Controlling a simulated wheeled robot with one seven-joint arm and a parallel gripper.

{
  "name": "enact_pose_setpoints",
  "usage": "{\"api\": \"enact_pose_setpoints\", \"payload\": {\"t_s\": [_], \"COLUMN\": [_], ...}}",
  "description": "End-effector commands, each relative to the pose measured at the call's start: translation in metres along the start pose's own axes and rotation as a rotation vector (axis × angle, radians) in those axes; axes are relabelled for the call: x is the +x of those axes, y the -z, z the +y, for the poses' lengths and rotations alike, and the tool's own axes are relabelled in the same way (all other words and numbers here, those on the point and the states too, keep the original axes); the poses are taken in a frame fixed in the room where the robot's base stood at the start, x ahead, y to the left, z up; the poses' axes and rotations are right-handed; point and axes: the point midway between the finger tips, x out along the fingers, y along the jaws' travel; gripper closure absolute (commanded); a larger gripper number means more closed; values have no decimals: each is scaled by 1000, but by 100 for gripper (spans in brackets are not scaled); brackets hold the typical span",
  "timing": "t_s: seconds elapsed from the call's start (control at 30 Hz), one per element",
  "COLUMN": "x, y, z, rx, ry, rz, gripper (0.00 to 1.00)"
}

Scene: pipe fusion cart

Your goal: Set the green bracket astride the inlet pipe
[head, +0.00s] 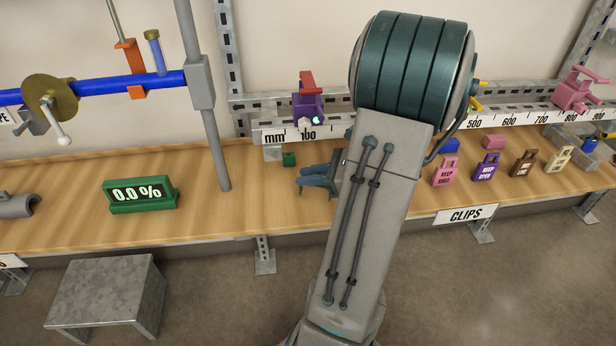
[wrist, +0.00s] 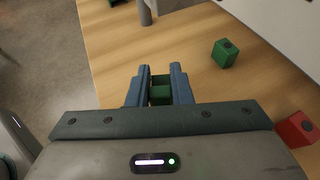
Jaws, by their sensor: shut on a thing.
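My gripper (wrist: 160,70) is shut on a green bracket (wrist: 160,95), which shows between its two blue-grey fingers in the wrist view. In the head view my gripper (head: 304,182) is low over the wooden bench, left of my forearm, and the bracket is mostly hidden there. Whether the bracket touches the bench is not clear. A blue pipe (head: 110,83), seemingly the inlet pipe, runs level at the upper left, well away from my gripper. An orange piece (head: 131,68) and a round brass-coloured flange with a grey lever (head: 48,99) are on it.
A grey upright post (head: 215,130) stands between my gripper and the pipe's length. A green 0.0 % display (head: 140,194) sits on the bench. A green block (wrist: 226,52) and a red block (wrist: 296,130) are right of my gripper in the wrist view.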

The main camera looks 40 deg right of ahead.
Motion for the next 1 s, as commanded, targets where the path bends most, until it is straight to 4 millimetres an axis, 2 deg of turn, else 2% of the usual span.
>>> {"api": "enact_pose_setpoints", "payload": {"t_s": [0.1,0.4,0.43,0.5,0.93,1.0], "x": [7,8,8,8,9,-4], "y": [4,8,8,7,10,6], "z": [-2,-2,-2,-2,-2,-3], "rx": [4,3,3,3,1,2], "ry": [0,0,0,1,1,4], "rz": [0,0,0,0,0,0], "gripper": [100,100,78,59,59,59]}}
